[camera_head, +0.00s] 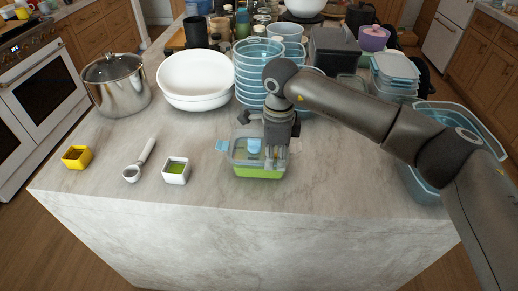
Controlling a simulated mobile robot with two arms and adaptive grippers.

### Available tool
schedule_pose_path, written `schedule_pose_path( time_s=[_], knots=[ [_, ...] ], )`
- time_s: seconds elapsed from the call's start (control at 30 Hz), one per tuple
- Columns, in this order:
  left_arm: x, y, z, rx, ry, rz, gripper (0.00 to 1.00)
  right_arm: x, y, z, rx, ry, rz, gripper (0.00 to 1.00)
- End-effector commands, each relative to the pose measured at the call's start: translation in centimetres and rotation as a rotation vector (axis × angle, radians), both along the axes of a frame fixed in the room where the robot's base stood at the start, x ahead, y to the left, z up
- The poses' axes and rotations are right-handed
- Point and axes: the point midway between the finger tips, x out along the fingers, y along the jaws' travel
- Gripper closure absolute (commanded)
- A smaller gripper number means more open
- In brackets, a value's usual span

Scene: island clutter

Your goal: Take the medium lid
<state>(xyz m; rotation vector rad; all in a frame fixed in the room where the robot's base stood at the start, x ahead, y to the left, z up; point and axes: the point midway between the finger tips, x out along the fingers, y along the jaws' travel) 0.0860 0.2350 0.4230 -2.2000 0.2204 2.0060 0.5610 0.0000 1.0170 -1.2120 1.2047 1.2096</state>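My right arm reaches in from the right. Its gripper (273,150) points down at the small green-based container (258,172) near the front middle of the island. The gripper covers part of the container's right side, and I cannot tell whether its fingers are open, shut or touching it. The container has clear walls and light blue clips, one sticking out at the left. Flat clear containers with light blue lids (396,66) are stacked at the back right. I cannot tell which lid is the medium one. My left gripper is not in view.
Stacked blue clear bowls (256,72) stand behind the gripper. White bowls (195,78) and a lidded steel pot (115,85) are at the left. A yellow cup (77,158), a white scoop (139,162) and a white cup (176,171) sit front left.

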Motion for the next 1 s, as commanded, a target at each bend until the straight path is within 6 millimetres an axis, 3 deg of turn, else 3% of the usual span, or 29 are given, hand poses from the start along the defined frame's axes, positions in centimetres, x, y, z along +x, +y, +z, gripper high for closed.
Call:
schedule_pose_path(
  time_s=[0.07, 0.47, 1.0],
  knots=[
    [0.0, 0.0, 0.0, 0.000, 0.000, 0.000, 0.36, -0.2, 0.0, -0.3, -0.003, 0.007, 0.001, 1.00],
    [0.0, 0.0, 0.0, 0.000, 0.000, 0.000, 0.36, -0.1, 0.0, -0.1, -0.002, 0.004, 0.000, 1.00],
    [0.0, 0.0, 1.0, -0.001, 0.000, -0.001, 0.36, -0.1, 0.0, 2.7, -0.001, 0.002, 0.001, 1.00]
  ],
)
